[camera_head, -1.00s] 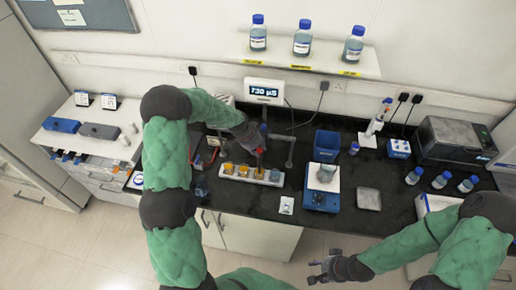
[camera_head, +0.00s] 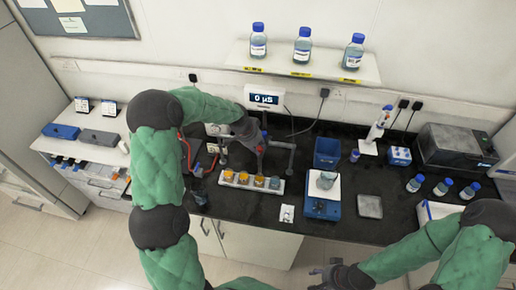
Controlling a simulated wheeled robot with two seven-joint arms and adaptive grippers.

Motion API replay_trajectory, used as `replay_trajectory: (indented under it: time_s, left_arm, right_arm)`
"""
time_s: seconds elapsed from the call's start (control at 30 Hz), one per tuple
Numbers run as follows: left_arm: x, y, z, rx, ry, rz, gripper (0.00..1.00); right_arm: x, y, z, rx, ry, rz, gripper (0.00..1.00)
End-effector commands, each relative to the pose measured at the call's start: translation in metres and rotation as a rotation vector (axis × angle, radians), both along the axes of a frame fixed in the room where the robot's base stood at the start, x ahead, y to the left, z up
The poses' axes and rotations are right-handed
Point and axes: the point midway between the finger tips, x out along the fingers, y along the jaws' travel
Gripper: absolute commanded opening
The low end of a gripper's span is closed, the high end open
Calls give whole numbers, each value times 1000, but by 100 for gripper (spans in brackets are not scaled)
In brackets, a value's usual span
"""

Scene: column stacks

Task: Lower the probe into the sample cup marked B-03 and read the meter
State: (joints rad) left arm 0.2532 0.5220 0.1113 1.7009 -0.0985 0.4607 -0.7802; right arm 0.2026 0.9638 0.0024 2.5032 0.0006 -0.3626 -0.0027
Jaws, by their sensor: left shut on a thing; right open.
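The meter (camera_head: 265,98) on the back wall reads 0 µS. A white rack (camera_head: 251,186) on the black bench holds a row of sample cups, several with amber liquid and the rightmost (camera_head: 275,183) greyish blue. Their markings are too small to read, so I cannot tell which is B-03. My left gripper (camera_head: 261,145) is shut on the probe (camera_head: 260,158), a thin thing with a reddish part, above the third cup from the left (camera_head: 259,181). The probe's tip is too small to place exactly. My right gripper (camera_head: 327,278) is open and empty, low in front of the bench.
A grey stand (camera_head: 291,158) is close to my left gripper. Bottles (camera_head: 302,45) line the shelf above.

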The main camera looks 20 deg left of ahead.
Motion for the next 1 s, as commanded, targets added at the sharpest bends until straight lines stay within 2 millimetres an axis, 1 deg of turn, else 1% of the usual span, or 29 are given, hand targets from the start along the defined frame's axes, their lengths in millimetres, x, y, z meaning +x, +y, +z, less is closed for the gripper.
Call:
replay_trajectory:
  time_s: [0.03,0.07,0.1,0.17,0.43,0.57,0.67,0.73,1.0]
  left_arm:
    - [5,2,7,4,-16,4,0]
    - [5,2,7,4,-18,4,0]
    - [5,3,8,4,-18,4,34]
    - [5,3,8,4,-18,4,50]
    - [3,2,5,2,-11,2,50]
    - [2,3,8,2,-11,2,50]
    - [-1,5,18,4,-13,3,50]
    - [-5,7,28,4,-13,3,50]
    - [-22,17,78,3,-15,3,50]
  right_arm:
    - [0,0,1,0,0,0,48]
    - [0,0,1,0,0,0,48]
    - [0,0,1,0,0,0,48]
    - [0,0,1,0,0,0,48]
    - [0,0,0,0,0,0,48]
    - [0,0,0,0,0,0,48]
    - [0,0,0,0,0,0,48]
    - [0,0,0,0,0,0,48]
    - [0,0,0,0,0,0,48]
